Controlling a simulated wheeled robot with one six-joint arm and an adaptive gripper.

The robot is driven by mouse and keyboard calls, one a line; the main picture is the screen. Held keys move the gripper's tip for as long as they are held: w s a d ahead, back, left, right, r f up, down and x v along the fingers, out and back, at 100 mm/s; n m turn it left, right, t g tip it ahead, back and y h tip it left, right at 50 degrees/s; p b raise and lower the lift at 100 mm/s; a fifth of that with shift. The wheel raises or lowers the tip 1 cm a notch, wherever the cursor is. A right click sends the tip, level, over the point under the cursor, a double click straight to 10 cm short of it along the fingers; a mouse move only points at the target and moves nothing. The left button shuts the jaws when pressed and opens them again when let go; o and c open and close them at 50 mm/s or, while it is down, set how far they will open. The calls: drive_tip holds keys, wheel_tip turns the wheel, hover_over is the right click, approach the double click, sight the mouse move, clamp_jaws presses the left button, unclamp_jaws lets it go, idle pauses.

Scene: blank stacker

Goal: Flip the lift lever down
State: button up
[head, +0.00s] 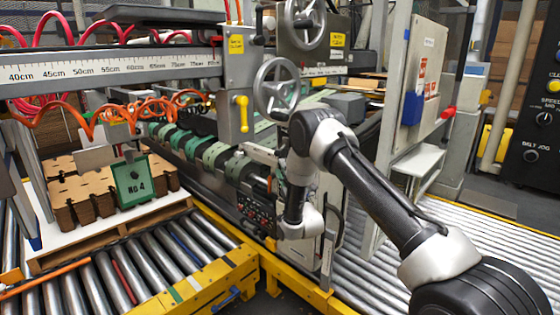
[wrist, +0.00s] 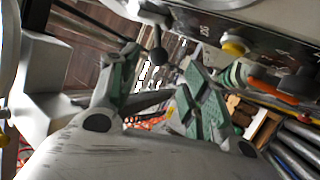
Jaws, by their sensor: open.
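A lever with a dark round knob (wrist: 158,53) shows in the wrist view, its shaft running up toward the edge of a dark control panel (wrist: 268,28). I take it to be the lift lever. My gripper (wrist: 160,66) is open, with green-padded fingers on both sides. The knob appears in the gap between the fingertips, nearer the left one; I cannot tell whether it touches. In the head view, my arm reaches to the button panel (head: 256,209) on the machine's side. The fingers and the lever cannot be made out there.
A handwheel (head: 276,90) and a yellow handle (head: 242,114) are above my wrist. Yellow-framed roller conveyors lie on both sides; a brown stack (head: 85,195) sits at left.

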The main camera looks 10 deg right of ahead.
drive_tip(key=v, duration=0.5)
drive_tip(key=shift+s+f, duration=0.1)
drive_tip(key=shift+s, duration=0.05)
